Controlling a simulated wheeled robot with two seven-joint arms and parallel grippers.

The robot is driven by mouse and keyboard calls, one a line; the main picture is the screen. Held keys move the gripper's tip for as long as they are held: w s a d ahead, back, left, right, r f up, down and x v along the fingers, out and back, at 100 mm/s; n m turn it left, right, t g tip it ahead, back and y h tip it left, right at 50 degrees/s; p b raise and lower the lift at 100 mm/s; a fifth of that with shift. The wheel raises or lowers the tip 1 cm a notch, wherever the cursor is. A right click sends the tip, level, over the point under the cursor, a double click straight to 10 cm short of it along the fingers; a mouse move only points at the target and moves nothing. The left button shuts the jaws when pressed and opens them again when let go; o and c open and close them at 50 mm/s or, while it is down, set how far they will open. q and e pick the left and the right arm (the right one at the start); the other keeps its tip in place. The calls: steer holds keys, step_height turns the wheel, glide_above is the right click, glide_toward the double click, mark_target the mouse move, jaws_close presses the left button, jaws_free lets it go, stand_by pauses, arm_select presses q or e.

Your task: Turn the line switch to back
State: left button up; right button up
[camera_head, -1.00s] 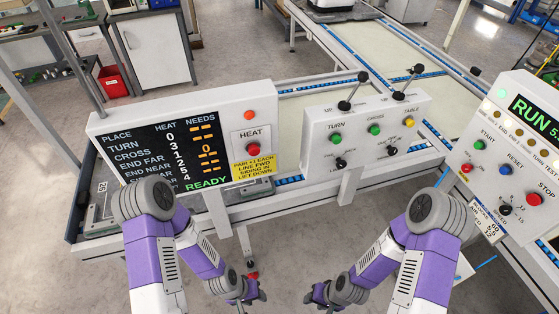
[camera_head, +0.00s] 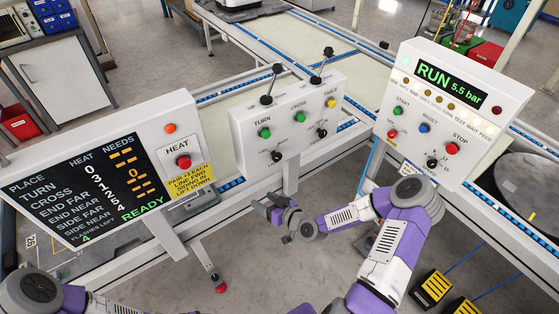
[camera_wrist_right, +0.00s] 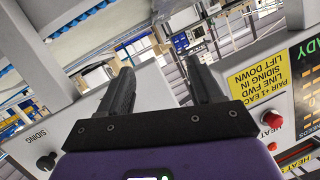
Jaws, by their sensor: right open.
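Three black knobs could be the line switch, and their labels are too small to read in the head view. Two are on the middle white panel: a lower left knob (camera_head: 277,156) and a right knob (camera_head: 322,132). The third knob (camera_head: 432,163) is on the RUN panel. In the right wrist view, a dark knob (camera_wrist_right: 45,162) beside the word SIDING shows at lower left. My right gripper (camera_head: 268,204) is open and empty, below and in front of the middle panel; its two fingers (camera_wrist_right: 158,78) show apart in the wrist view. My left gripper is out of view.
The display panel (camera_head: 85,190) with a red HEAT button (camera_head: 183,161) stands left. Two black levers rise from the middle panel's top (camera_head: 285,88). The RUN panel (camera_head: 480,75) stands right, with START, RESET and STOP buttons. Yellow-black pedals (camera_head: 433,287) lie on the floor at right.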

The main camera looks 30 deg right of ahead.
mark_target(279, 159)
steer(key=d+r+t+h, duration=0.35)
steer(key=d+r, duration=0.35)
steer(key=d, duration=0.4)
steer(key=shift+n+t+y, duration=0.25)
steer(key=shift+n, duration=0.15)
steer(key=w, duration=0.5)
steer(key=w+b, duration=0.1)
steer(key=w, duration=0.2)
steer(key=shift+a+r, duration=0.2)
steer(key=shift+a, duration=0.15)
steer(key=shift+c, duration=0.3)
steer(key=c, duration=1)
